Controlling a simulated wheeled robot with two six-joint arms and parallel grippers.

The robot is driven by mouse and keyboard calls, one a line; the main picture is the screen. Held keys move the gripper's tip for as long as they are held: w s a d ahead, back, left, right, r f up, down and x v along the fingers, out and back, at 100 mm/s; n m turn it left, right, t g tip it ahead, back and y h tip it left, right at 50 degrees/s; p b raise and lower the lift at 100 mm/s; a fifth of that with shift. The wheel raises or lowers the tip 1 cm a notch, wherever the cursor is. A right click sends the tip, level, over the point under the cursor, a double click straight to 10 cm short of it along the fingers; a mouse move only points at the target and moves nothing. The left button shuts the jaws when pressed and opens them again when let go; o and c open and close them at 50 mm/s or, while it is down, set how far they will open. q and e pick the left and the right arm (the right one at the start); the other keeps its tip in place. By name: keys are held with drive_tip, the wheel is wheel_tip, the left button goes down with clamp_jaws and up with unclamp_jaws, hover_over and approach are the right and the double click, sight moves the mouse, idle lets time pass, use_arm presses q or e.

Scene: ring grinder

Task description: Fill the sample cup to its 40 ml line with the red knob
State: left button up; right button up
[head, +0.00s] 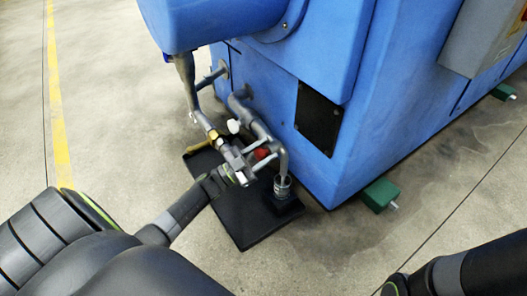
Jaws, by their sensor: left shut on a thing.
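The red knob (262,154) is on the grey pipework at the blue machine's lower front. My left gripper (252,164) is at the red knob and shut on it, with its fingers partly covering it. The sample cup (283,187), small and clear with dark marks, stands upright under the end of the bent grey spout (283,160). It sits on a dark block on the black mat (245,222). The liquid level and the 40 ml line are too small to read. My right arm shows at the lower right, but its gripper is out of the picture.
The blue machine (372,110) rises close behind the pipes. A white knob (233,126) is on the pipework left of the red one. A green foot (380,195) juts out at the machine's base. The concrete floor on the left is clear, with a yellow line (57,120).

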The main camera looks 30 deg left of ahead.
use_arm(q)
drive_tip(key=o, duration=0.6)
drive_tip(key=shift+f, duration=0.1)
drive_tip(key=shift+o, duration=0.6)
drive_tip(key=shift+s+a, duration=0.25)
drive_tip(key=shift+s, duration=0.1)
drive_tip(key=p+v, duration=0.3)
drive_tip(key=v, duration=1.3)
drive_tip(key=shift+s+f, duration=0.2)
drive_tip(key=shift+s, duration=0.1)
drive_tip(key=shift+a, duration=0.1)
